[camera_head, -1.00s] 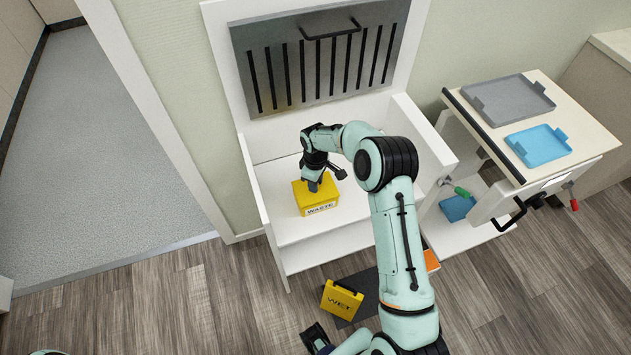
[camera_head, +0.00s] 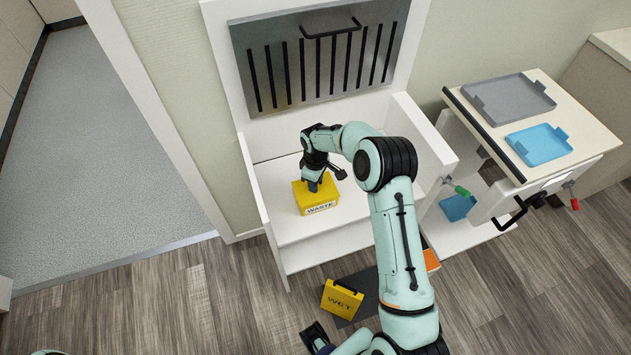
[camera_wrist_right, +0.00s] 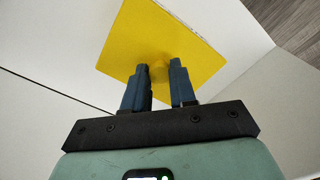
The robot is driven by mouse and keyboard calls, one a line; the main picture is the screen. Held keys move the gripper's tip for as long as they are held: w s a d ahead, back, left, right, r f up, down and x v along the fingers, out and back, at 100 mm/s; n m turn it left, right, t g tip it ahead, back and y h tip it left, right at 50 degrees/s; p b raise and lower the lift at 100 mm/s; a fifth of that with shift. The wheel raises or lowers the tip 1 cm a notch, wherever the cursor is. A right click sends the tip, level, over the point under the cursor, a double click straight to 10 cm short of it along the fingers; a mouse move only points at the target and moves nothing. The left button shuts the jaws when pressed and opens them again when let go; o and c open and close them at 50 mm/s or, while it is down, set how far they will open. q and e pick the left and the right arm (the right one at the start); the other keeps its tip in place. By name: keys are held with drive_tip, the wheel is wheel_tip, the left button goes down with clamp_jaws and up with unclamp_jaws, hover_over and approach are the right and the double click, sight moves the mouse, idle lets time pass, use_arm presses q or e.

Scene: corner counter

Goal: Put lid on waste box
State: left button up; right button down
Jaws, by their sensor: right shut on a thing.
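The yellow waste box (camera_head: 317,202) with a WASTE label stands on the white shelf of the open cabinet. My right gripper (camera_head: 314,186) points down onto its top. In the right wrist view, my right gripper (camera_wrist_right: 161,82) is shut on the small knob of the square yellow lid (camera_wrist_right: 150,52). In the head view the lid appears to lie on the box top; the seam between them is too small to make out.
A yellow box marked WET (camera_head: 341,299) sits on the floor in front. At right, a cart carries a grey tray (camera_head: 508,98) and a blue tray (camera_head: 539,144). Shelf room is free beside the box.

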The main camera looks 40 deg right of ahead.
idle(0.3)
drive_tip(key=shift+c, duration=1.8)
unclamp_jaws()
drive_tip(key=shift+r+p, duration=1.35)
drive_tip(key=shift+r, duration=1.15)
drive_tip(key=shift+r+p, duration=0.5)
drive_tip(key=shift+r, duration=0.5)
use_arm(q)
drive_tip(key=r, duration=0.1)
drive_tip(key=w+r, duration=0.2)
drive_tip(key=r, duration=0.1)
use_arm(e)
clamp_jaws()
